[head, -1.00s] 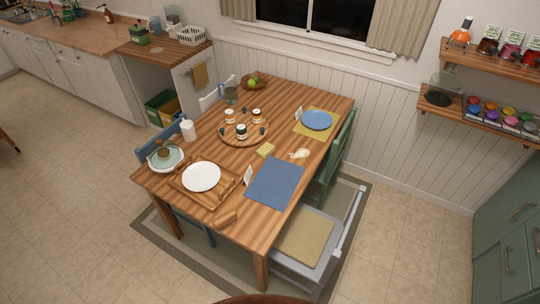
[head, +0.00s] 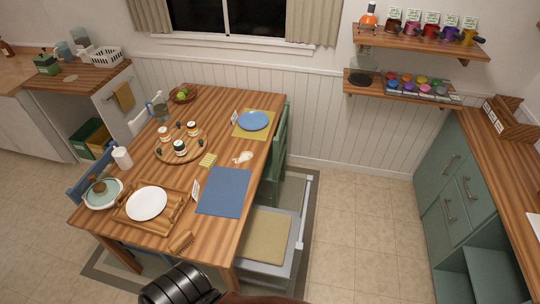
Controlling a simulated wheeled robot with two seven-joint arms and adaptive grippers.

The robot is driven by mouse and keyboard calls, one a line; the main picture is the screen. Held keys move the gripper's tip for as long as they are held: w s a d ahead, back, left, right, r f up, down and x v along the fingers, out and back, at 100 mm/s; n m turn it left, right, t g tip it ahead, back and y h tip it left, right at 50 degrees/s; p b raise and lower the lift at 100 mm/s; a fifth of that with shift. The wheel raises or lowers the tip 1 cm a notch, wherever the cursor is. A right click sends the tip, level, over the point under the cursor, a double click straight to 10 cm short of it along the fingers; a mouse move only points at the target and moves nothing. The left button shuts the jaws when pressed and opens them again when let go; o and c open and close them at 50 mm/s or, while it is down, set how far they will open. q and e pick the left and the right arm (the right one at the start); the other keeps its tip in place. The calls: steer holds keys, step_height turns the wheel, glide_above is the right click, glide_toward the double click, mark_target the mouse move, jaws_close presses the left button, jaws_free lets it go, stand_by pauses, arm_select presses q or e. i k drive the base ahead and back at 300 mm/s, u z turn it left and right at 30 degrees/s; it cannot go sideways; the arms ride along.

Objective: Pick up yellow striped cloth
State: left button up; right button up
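A small yellow striped cloth (head: 208,160) lies flat on the wooden dining table (head: 235,110), just right of the round wooden tray (head: 204,150) and above the blue placemat (head: 223,191). A white spoon-rest-like item (head: 243,157) lies to its right, apart from it. A dark ribbed part that looks like mine shows at the bottom edge, below the table. No fingertips of either gripper are in view, and nothing touches the cloth.
Jars stand on the round tray. A white plate (head: 147,203) sits on a wooden tray at the near left. A grey chair (head: 286,254) and a green chair (head: 279,157) line the table's right side. Open floor (head: 355,215) lies between them and the green cabinets (head: 455,190).

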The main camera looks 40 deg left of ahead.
mark_target(208, 160)
steer(key=z, duration=1.9)
steer(key=k, duration=2.95)
steer(key=u, duration=1.2)
